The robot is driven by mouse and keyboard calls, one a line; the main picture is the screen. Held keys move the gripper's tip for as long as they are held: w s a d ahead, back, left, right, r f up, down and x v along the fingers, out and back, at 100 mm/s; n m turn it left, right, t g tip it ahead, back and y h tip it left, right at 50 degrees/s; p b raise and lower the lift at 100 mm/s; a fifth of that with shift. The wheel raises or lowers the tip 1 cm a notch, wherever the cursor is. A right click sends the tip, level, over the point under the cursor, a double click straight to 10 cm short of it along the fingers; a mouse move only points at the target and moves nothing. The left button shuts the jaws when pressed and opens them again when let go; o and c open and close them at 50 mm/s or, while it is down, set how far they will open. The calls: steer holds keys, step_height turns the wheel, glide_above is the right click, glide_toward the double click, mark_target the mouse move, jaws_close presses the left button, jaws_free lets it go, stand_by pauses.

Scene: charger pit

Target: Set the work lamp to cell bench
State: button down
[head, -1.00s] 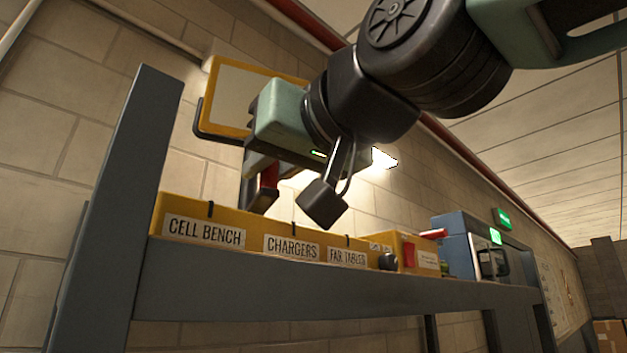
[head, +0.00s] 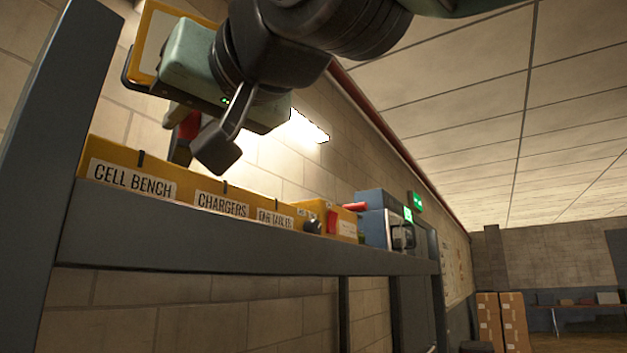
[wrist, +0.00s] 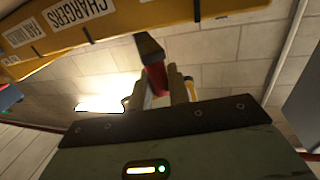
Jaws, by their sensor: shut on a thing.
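The yellow selector box (head: 112,155) sits along the grey shelf beam and carries white labels. The CELL BENCH label (head: 132,179) is at its left, then the CHARGERS label (head: 221,205) and a FAR TABLES label. Dark notches mark its top edge. My gripper (head: 198,152) is above the box, around the right end of CELL BENCH, shut on a red handle (head: 188,125). In the wrist view the red handle (wrist: 156,80) shows between the jaws, with a dark block beyond it. How the handle joins the box is hidden. A bright strip light (head: 308,126) glows on the wall.
A grey post (head: 55,110) stands at the left. A blue-grey cabinet (head: 372,215) is farther right along the beam. Cardboard boxes (head: 502,320) stand in the far room.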

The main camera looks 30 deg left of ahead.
steer(key=c, duration=1.4)
jaws_free()
steer(key=b+v, duration=0.7)
steer(key=v, duration=1)
steer(key=shift+s+d, duration=0.1)
steer(key=shift+d, duration=0.1)
